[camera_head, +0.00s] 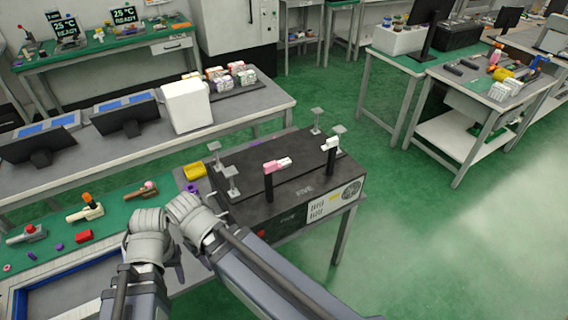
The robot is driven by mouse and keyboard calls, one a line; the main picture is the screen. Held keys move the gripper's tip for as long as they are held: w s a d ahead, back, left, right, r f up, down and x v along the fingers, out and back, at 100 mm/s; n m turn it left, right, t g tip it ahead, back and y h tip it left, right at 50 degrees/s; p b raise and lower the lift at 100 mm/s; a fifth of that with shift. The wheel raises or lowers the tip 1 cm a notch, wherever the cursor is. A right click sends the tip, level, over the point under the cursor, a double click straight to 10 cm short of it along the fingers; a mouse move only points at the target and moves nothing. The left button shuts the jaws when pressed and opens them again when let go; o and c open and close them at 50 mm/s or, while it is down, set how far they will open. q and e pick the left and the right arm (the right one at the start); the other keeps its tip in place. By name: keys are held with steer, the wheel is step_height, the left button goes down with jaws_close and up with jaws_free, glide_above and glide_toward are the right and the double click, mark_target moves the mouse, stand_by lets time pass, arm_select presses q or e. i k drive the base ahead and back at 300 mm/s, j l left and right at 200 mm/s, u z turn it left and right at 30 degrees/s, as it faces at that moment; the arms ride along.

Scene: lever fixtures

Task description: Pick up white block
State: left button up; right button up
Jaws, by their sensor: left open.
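A black box-like fixture (240,165) stands on the table, with two black posts on it. A small white block (330,143) sits on top of the right post. My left gripper (150,222) is open over the green mat, left of the fixture and apart from both posts. My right gripper (185,208) is at the fixture's left edge, also apart from the posts; its jaws are not clear. I see nothing held in either gripper.
A red block (84,236) and several small parts lie on the green mat at left. A large white box (187,105) stands on the grey bench behind. Floor right of the fixture is clear.

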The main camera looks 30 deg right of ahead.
mark_target(286, 162)
steer(key=k+l, duration=0.3)
steer(key=k, duration=0.2)
steer(key=k+l+z, duration=0.1)
steer(key=z, duration=1.5)
steer(key=i, duration=0.45)
steer(key=z, duration=0.05)
